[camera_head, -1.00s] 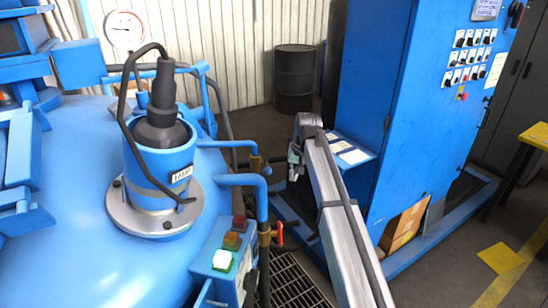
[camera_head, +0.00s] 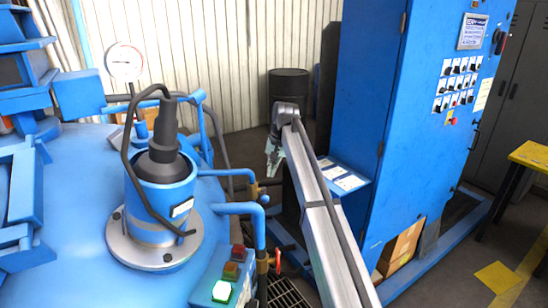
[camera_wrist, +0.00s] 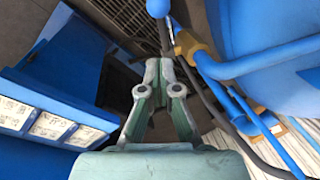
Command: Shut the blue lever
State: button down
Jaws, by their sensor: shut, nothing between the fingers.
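The blue lever (camera_head: 264,199) shows as a small blue tip beside a brass valve (camera_head: 252,188) on the upper blue pipe. In the wrist view its blue end (camera_wrist: 158,8) is at the top edge, with a metal stem running to the brass valve (camera_wrist: 188,43). My gripper (camera_head: 270,168) is right of and above the lever in the head view, apart from it. In the wrist view my gripper (camera_wrist: 160,66) has its fingertips together with nothing between them, below the lever end in the picture. Most of the lever's length is hard to see.
A second valve with a red handle (camera_head: 278,260) sits lower, near a button box (camera_head: 228,277). The blue tank (camera_head: 75,220) fills the left. A blue cabinet (camera_head: 410,150) with a paper-covered ledge (camera_head: 345,178) stands right. A dark barrel (camera_head: 288,88) is behind.

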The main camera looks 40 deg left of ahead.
jog(key=s+f+p, duration=0.2)
jog(key=s+f, duration=0.1)
jog(key=f, duration=0.2)
jog(key=shift+d+f, duration=0.2)
jog(key=shift+f, duration=0.1)
